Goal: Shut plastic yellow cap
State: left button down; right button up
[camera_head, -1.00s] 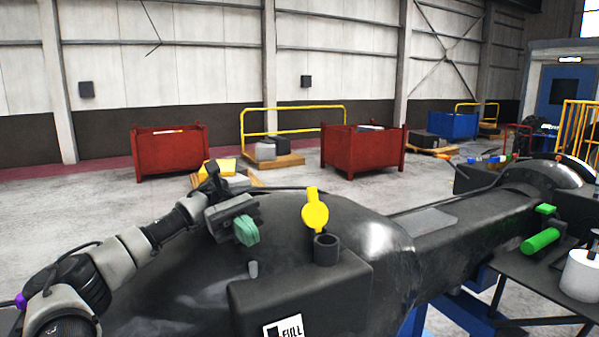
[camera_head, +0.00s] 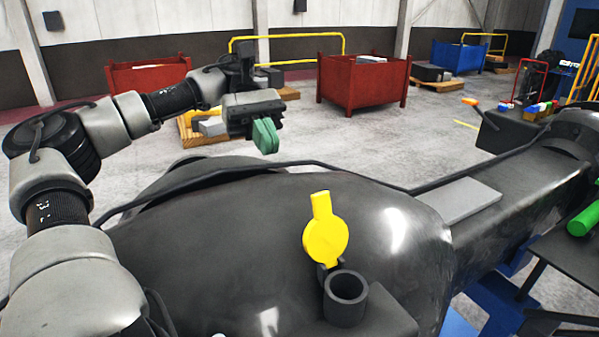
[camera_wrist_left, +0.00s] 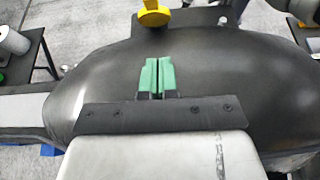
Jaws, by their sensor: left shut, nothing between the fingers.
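The yellow cap (camera_head: 325,241) stands open on its hinge behind the short black filler neck (camera_head: 346,297), whose round mouth is uncovered. Both sit on the dark rounded casting (camera_head: 250,225). My left gripper (camera_head: 265,136) is shut and empty, its green fingertips together, held in the air beyond and to the left of the cap. In the left wrist view the green fingers (camera_wrist_left: 157,78) lie side by side over the dark casting, and the yellow cap (camera_wrist_left: 154,14) shows at the top edge, apart from them. My right gripper is not in view.
A green cylinder (camera_head: 585,219) is at the right edge. A flat grey plate (camera_head: 461,202) lies on the casting's arm. Red bins (camera_head: 363,82) and a blue bin (camera_head: 459,56) stand on the floor behind. The space above the casting around the cap is clear.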

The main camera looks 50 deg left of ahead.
pick_arm(q)
jog(key=p, duration=0.3)
send_near(324, 227)
jog(key=shift+s+d+f, duration=0.25)
jog(key=shift+s+f, duration=0.2)
jog(key=shift+f, duration=0.3)
jog(key=shift+s+d+r+p, duration=0.2)
jog(key=shift+d+r+p, duration=0.05)
jog(key=shift+d+p, duration=0.25)
jog(key=shift+s+d+r+p, duration=0.15)
jog(key=shift+d+r+p, duration=0.1)
jog(key=shift+d+p, duration=0.25)
jog(key=shift+s+d, duration=0.2)
jog(key=shift+d, duration=0.45)
jog(key=shift+w, duration=0.1)
